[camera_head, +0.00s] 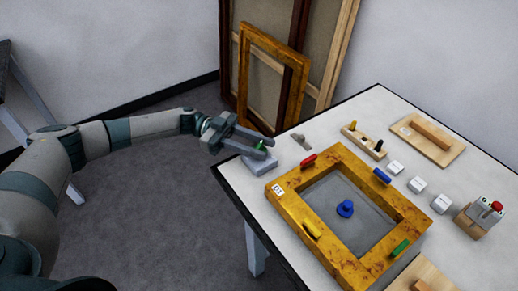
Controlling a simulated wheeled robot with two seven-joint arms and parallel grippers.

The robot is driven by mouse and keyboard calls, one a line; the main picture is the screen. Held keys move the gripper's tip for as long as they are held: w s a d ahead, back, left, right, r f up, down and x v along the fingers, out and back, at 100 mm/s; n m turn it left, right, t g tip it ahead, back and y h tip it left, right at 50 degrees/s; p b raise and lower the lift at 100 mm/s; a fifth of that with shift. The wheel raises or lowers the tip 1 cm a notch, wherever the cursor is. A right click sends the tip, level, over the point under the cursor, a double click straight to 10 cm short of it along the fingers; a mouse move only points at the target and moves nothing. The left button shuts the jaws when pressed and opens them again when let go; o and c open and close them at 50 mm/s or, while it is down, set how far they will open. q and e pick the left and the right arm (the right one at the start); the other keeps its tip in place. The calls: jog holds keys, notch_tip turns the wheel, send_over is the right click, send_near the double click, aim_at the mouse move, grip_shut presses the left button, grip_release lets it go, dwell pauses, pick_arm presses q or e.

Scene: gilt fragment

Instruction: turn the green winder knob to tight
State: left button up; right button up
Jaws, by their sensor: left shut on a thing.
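The green winder knob (261,146) sits on top of a small grey block (260,165) at the table's left corner. My left gripper (268,148) comes in from the left and is shut on the green knob, with its fingers on either side of it. The fingers hide much of the knob, and I cannot make out any marking for tight or its turn. My right gripper is not in view.
A gilt frame (284,205) with coloured clips and a blue knob (345,208) inside lies on the white table (330,125). White cubes (417,185), a wooden rack (365,141) and a red-buttoned box (480,214) stand to the right. Frames (246,80) lean on the wall behind.

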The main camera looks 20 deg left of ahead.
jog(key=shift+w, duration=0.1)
pick_arm(q)
jog(key=o, duration=1)
jog(key=shift+o, duration=0.2)
